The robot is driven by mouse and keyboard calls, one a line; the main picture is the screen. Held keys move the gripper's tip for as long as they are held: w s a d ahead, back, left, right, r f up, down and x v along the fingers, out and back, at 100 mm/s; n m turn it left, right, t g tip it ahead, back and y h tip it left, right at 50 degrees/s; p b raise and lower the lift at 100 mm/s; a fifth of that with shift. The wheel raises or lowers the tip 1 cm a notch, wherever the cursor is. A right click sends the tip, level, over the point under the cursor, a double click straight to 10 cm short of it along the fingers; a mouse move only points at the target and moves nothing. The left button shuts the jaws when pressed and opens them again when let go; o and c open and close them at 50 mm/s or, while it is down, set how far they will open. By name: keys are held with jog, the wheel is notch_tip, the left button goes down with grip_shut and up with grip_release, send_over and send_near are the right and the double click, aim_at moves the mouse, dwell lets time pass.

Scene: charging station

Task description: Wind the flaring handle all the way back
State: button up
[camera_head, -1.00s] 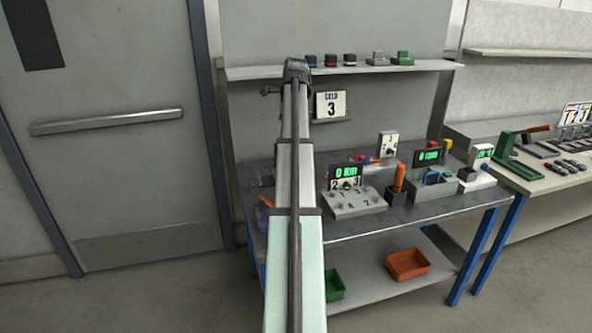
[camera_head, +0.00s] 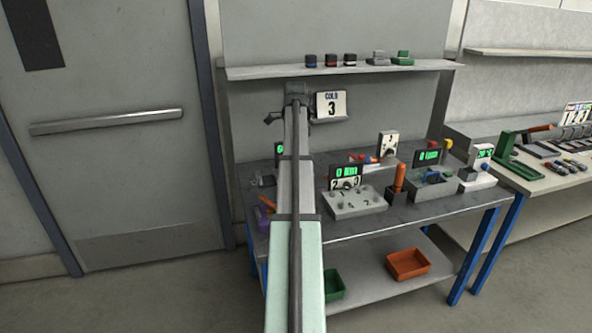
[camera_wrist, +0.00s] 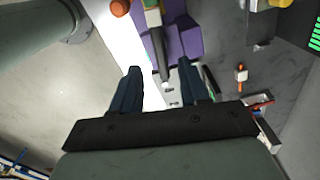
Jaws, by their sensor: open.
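In the wrist view a purple block-like fixture (camera_wrist: 182,42) lies ahead of my gripper (camera_wrist: 160,73). A dark bar (camera_wrist: 163,66) with a pale upper part runs over it and ends between the lines of my two fingers. It may be the flaring handle, but I cannot tell for sure. My gripper is open and holds nothing. I cannot tell how far the bar is from the fingers. In the head view the purple fixture (camera_head: 263,220) shows at the bench's left end, partly hidden by my arm. My gripper (camera_head: 273,119) is above the bench.
An orange-and-white piece (camera_wrist: 240,77) lies on the bench right of the fingers. A red-orange knob (camera_wrist: 121,7) is beside the purple fixture. A grey block with pegs (camera_head: 355,203) and an orange-handled tool (camera_head: 399,178) stand further right. A shelf (camera_head: 340,69) crosses above.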

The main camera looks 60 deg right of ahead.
jog(key=shift+f, duration=3.15)
grip_shut()
